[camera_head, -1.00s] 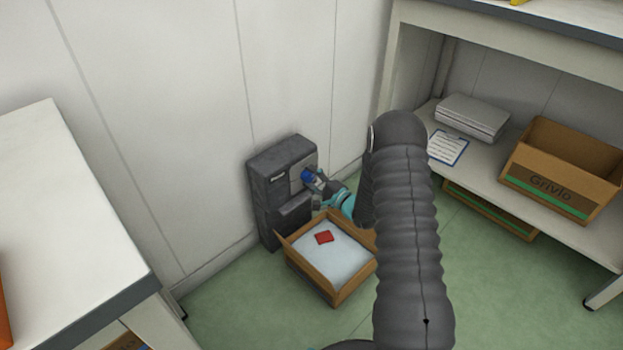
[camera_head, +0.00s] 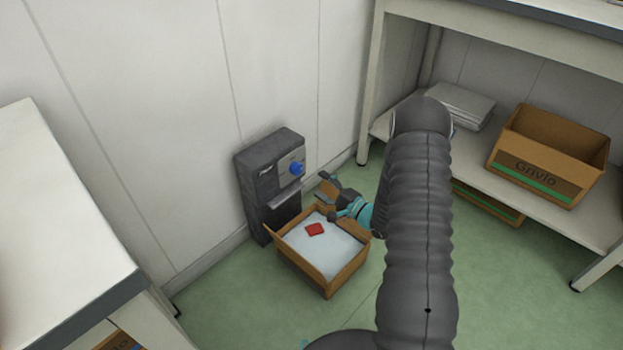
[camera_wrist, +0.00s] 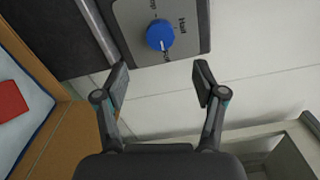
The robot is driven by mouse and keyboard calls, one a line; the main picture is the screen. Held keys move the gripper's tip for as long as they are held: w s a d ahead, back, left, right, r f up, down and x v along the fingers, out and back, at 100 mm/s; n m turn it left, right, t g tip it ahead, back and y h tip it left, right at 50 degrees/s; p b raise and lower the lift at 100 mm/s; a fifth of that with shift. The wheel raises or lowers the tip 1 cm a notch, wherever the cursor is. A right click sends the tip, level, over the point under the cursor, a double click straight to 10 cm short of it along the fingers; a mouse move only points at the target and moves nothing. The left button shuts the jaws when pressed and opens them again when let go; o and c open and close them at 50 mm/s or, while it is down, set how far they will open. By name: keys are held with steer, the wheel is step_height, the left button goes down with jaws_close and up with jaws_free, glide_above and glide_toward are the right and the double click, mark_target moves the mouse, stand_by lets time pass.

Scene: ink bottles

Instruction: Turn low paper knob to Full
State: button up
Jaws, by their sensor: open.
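The blue knob (camera_head: 297,169) sits on the light grey panel of a dark grey dispenser (camera_head: 262,158) against the wall. In the wrist view the knob (camera_wrist: 160,35) is beyond my fingertips, with nothing touching it. A small pale mark on its lower edge appears to face the lower label, which is partly hidden and hard to read. The "Half" label (camera_wrist: 182,25) is to the knob's right, and a cut-off label is above. My gripper (camera_head: 327,197) is open and empty, to the lower right of the knob; its spread fingers (camera_wrist: 161,75) show in the wrist view.
An open cardboard box (camera_head: 325,280) with white contents and a red item (camera_head: 314,229) stands on the floor in front of the dispenser, close below my gripper. A shelf with a Grivio box (camera_head: 545,165) is at the right. A white table (camera_head: 60,220) is at the left.

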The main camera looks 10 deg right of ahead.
steer(key=shift+v, duration=1.05)
